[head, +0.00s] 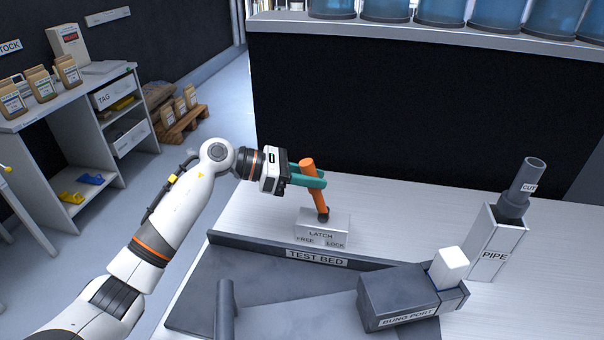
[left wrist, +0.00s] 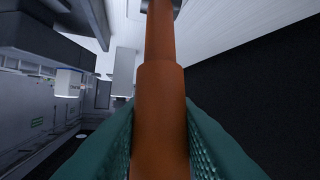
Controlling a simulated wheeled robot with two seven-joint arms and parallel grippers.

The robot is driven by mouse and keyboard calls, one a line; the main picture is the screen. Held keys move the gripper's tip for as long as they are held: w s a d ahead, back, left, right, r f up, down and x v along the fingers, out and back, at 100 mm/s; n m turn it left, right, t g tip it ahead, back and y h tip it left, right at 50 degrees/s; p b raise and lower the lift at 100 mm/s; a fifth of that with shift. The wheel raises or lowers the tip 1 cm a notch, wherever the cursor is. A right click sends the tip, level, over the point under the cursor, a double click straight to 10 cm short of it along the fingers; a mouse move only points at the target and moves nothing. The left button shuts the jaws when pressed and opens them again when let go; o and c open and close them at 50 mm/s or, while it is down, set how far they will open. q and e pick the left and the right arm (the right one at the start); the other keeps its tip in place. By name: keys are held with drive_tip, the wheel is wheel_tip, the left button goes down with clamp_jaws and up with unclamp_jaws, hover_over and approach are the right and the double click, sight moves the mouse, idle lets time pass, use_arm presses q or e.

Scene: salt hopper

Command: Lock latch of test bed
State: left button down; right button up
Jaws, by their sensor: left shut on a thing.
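The latch has an orange lever (head: 312,180) rising from a light grey block (head: 322,227) marked LATCH, FREE and LOCK. The lever leans to the left, toward the FREE side, with its top left of its pivot. My left gripper (head: 316,176) is shut on the lever's upper part, with teal fingers on either side. In the left wrist view the orange lever (left wrist: 160,105) runs up the middle between the teal fingers. The test bed (head: 317,257) is a dark grey tray in front of the latch block. My right gripper is not in view.
A grey box labelled BUNG PORT (head: 398,297) with a white block (head: 449,267) stands at the front right. A holder labelled PIPE (head: 496,243) with a grey pipe (head: 528,180) stands farther right. A black panel (head: 400,110) rises behind the table. The white tabletop around the latch is clear.

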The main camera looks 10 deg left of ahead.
use_arm(q)
drive_tip(key=d+f+m+g+y+p, duration=0.1)
drive_tip(key=d+y, duration=0.8)
drive_tip(key=y, duration=0.1)
drive_tip(key=shift+f+m+p, duration=0.25)
drive_tip(key=shift+m+p, duration=0.05)
drive_tip(key=shift+p, duration=0.1)
idle(0.3)
drive_tip(key=c, duration=1.1)
unclamp_jaws()
drive_tip(key=shift+d+f, duration=0.1)
drive_tip(key=shift+d, duration=0.05)
drive_tip(key=shift+c, duration=0.2)
drive_tip(key=b+v, duration=0.2)
drive_tip(key=v, duration=1)
drive_tip(key=shift+d, duration=0.15)
